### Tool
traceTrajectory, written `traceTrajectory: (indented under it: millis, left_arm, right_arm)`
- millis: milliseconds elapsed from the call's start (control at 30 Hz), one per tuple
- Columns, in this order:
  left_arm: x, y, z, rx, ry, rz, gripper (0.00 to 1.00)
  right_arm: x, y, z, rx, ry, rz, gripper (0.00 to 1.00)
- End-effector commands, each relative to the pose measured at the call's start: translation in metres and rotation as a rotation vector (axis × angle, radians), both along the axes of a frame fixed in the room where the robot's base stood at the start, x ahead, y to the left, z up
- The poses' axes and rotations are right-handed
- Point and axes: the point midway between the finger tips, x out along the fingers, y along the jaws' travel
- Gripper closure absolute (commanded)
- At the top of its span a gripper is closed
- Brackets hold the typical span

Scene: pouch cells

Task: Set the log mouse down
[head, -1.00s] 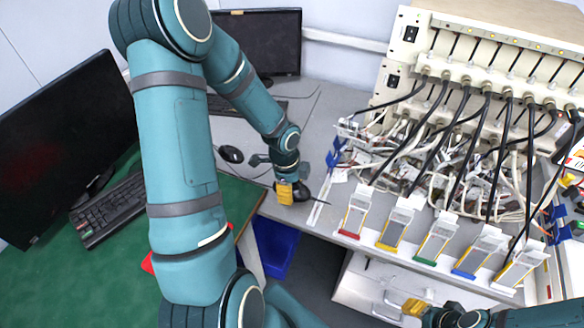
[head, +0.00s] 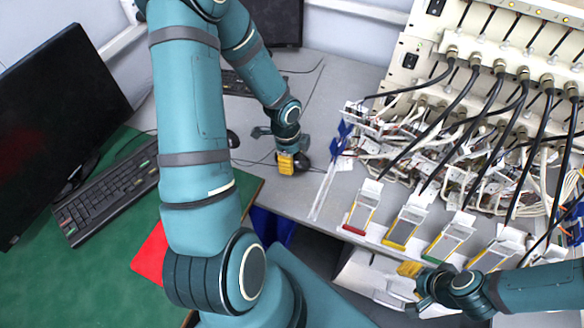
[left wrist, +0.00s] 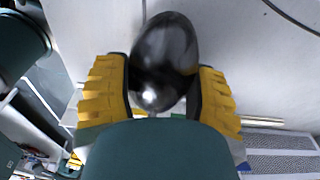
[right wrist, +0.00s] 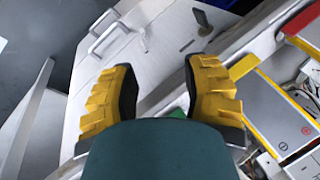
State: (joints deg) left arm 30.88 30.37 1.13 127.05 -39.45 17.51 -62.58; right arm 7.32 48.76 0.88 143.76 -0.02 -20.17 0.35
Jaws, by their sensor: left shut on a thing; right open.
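The log mouse is a glossy black mouse (left wrist: 167,55), between the two yellow fingers of my left gripper (left wrist: 162,75) in the left wrist view. My left gripper also shows in the head view (head: 287,164), shut on the mouse, with the mouse's dark body (head: 304,162) partly hidden behind it. They are low at the grey desk (head: 275,196); I cannot tell whether the mouse touches it. My right gripper (head: 411,270) is open and empty, in front of the desk's edge near the cell holders. Its spread fingers show in the right wrist view (right wrist: 160,72).
A row of colour-marked cell holders (head: 407,222) lines the front edge right of the mouse. Tangled cables (head: 430,150) and a tester rack (head: 470,75) stand behind. Another dark mouse (head: 233,139) is partly hidden by my left arm. A keyboard (head: 105,195) lies on the green mat.

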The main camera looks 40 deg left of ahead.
Motion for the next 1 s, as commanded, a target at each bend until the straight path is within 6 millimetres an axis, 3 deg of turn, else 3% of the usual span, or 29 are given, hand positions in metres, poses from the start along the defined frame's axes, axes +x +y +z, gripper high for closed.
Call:
traceTrajectory:
  millis: [400, 800, 833, 900, 1000]
  left_arm:
    - [0.0, 0.0, -0.043, -0.001, 0.002, -0.001, 0.78]
    - [0.0, 0.0, -0.048, 0.0, -0.001, 0.0, 0.78]
    - [0.0, 0.0, -0.048, 0.0, -0.001, 0.0, 0.31]
    - [0.0, 0.0, -0.047, 0.0, -0.001, 0.0, 0.12]
    - [0.0, 0.0, -0.047, 0.0, -0.001, 0.0, 0.12]
  right_arm:
    - [-0.002, 0.001, -0.014, 0.001, 0.005, 0.005, 0.53]
    - [-0.002, 0.001, -0.017, 0.001, 0.003, 0.006, 0.53]
    - [-0.002, 0.001, -0.016, 0.001, 0.003, 0.006, 0.53]
    - [-0.002, 0.001, -0.016, 0.001, 0.003, 0.005, 0.53]
    - [-0.002, 0.001, -0.016, 0.001, 0.003, 0.006, 0.53]
